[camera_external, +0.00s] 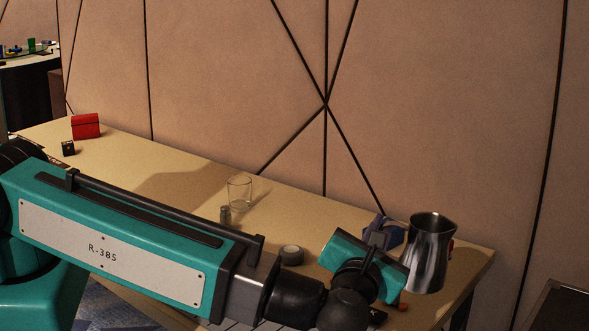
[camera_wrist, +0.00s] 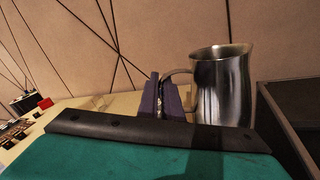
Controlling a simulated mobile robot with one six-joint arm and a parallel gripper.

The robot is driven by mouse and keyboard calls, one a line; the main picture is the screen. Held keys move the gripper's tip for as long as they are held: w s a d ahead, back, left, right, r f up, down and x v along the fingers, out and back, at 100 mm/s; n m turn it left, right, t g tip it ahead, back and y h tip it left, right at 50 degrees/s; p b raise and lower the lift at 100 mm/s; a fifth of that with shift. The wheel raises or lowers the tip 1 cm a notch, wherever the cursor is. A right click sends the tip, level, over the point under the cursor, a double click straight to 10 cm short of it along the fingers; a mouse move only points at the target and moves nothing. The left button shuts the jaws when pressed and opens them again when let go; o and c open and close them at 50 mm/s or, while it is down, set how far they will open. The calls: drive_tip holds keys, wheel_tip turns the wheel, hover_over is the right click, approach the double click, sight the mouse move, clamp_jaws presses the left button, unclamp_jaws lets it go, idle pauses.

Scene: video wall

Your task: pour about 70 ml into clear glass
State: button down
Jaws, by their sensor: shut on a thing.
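A clear glass (camera_external: 240,191) stands upright on the table, towards the back and left of my gripper. A shiny metal pitcher (camera_external: 428,252) is at the right end of the table in the outside view, and it also shows in the wrist view (camera_wrist: 222,88). My gripper (camera_external: 384,233) has purple-grey fingers and is shut on the pitcher's handle, as the wrist view (camera_wrist: 165,98) shows. The pitcher looks upright. I cannot tell whether its base touches the table. Its contents are hidden, and the glass looks empty.
A small grey cylinder (camera_external: 225,215) stands just in front of the glass. A round grey tape-like roll (camera_external: 291,255) lies between the glass and my gripper. A red box (camera_external: 86,126) and a small black cube (camera_external: 68,148) are at the far left. A panelled wall (camera_external: 230,80) rises behind the table.

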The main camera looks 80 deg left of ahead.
drive_tip(key=w+a+f+m+t+h+b, duration=0.1)
drive_tip(key=w+a+b, duration=0.3)
drive_tip(key=a, duration=0.7)
drive_tip(key=w+a+f+t+b, duration=0.15)
drive_tip(key=w+a, duration=0.35)
drive_tip(key=a, duration=0.6)
drive_tip(key=s+a+b, duration=0.3)
drive_tip(key=a, duration=1)
drive_tip(key=s+a+b, duration=0.3)
drive_tip(key=a, duration=0.9)
drive_tip(key=s+a+f+g+b, duration=0.1)
drive_tip(key=s+a+f+b, duration=0.15)
drive_tip(key=s+a, duration=0.75)
drive_tip(key=s+a+f+n+g+b, duration=0.1)
drive_tip(key=s+a+b, duration=0.3)
drive_tip(key=s+a, duration=0.65)
drive_tip(key=s+a+f+b, duration=0.2)
drive_tip(key=s+a+b, duration=0.1)
drive_tip(key=s+a, duration=0.75)
drive_tip(key=shift+t, duration=0.35)
drive_tip(key=s+f+b, duration=0.3)
drive_tip(key=s+b, duration=0.1)
drive_tip(key=b, duration=0.1)
drive_tip(key=s+f+b, duration=0.3)
drive_tip(key=s+b, duration=0.2)
drive_tip(key=s+f+b, duration=0.3)
drive_tip(key=s+b, duration=0.1)
drive_tip(key=s, duration=0.1)
drive_tip(key=shift+a+f+b, duration=0.3)
drive_tip(key=shift+f+b, duration=0.1)
